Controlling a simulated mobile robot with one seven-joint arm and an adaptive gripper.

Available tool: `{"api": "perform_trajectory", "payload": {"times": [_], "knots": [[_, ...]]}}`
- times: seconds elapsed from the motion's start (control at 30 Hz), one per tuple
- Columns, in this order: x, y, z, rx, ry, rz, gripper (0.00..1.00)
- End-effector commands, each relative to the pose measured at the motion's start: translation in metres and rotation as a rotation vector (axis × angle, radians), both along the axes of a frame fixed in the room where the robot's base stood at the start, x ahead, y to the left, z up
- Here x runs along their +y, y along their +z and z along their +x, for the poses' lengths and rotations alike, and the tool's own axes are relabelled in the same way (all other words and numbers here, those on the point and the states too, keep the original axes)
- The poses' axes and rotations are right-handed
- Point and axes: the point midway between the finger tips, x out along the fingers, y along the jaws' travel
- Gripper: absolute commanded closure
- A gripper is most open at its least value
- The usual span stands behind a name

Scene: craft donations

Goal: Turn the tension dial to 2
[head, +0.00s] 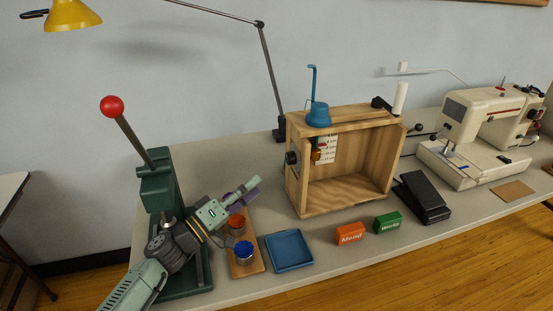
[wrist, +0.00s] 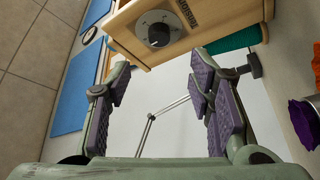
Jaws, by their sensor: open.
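A round dark dial (head: 292,157) sits on the left end of an open-fronted wooden box (head: 345,198). In the wrist view the dial (wrist: 158,29) is near the top edge, with a dark knob on a pale round face; I cannot read its marks or setting. My gripper (head: 244,193) is in front of and to the left of the box, above the small wooden board. It is open and empty, and both purple-padded fingers show in the wrist view (wrist: 158,82). The fingers are apart from the dial.
A green press (head: 160,190) with a red-knobbed lever stands left, close to my arm. A wooden board (head: 249,268) with red and blue pots and a blue tray (head: 289,251) lie below my gripper. Orange and green boxes, a black pedal and a sewing machine (head: 489,125) stand right.

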Motion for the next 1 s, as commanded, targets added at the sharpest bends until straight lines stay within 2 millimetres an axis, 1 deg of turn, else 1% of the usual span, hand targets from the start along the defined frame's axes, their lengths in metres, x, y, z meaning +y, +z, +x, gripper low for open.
{"api": "perform_trajectory", "payload": {"times": [0.17,0.5,0.6,0.77,1.0], "knots": [[-0.014,0.004,0.01,-0.008,-0.01,0.011,0.52],[-0.059,0.018,0.052,-0.007,-0.008,0.01,0.52],[-0.068,0.022,0.062,-0.007,-0.006,0.008,0.52],[-0.076,0.023,0.07,-0.007,-0.004,0.01,0.52],[-0.077,0.022,0.071,-0.007,-0.004,0.01,0.52]]}}
